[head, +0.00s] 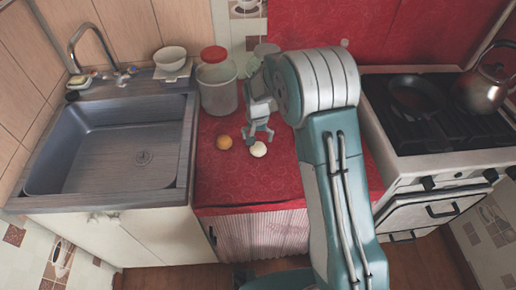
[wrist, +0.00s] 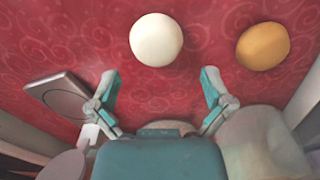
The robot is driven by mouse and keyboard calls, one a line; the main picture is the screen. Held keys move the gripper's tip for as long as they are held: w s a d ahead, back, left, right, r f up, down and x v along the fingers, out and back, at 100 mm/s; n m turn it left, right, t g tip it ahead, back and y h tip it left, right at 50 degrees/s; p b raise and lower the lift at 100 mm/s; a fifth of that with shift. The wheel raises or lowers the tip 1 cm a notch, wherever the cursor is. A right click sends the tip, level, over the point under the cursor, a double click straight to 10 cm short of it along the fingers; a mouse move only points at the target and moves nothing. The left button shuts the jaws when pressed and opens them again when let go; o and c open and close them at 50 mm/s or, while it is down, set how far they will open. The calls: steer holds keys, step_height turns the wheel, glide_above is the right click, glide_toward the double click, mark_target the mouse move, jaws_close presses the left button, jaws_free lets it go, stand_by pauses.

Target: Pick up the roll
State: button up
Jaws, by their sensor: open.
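A golden-brown rounded piece (head: 224,142), which looks like the roll, lies on the red counter cloth. It also shows at the upper right of the wrist view (wrist: 262,46). A pale, cream-white round piece (head: 258,149) lies beside it, to its right in the head view; the wrist view shows it at the top centre (wrist: 156,39). My gripper (head: 257,133) is open and empty, pointing down over the counter. In the wrist view, its spread fingertips (wrist: 160,76) line up roughly with the white piece, which lies just beyond them. The brown piece is off to the side.
A clear jar with a red lid (head: 218,82) stands behind the pieces. A sink (head: 105,150) is at left, a stove with a pan (head: 412,95) and kettle (head: 484,88) at right. A flat grey square (wrist: 65,97) lies near one finger. The cloth's front is clear.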

mark_target(258, 148)
step_height(258, 148, down, 5)
steer(key=shift+d+r, duration=0.15)
steer(key=c, duration=1)
steer(key=shift+s+r, duration=0.15)
steer(key=shift+r, duration=0.85)
steer(key=shift+s+r, duration=0.1)
steer(key=shift+r, duration=0.85)
steer(key=s+d+r, duration=0.2)
steer(key=s+r, duration=0.7)
steer(key=s, duration=0.4)
steer(key=shift+s+d, duration=0.15)
steer(key=shift+d, duration=0.1)
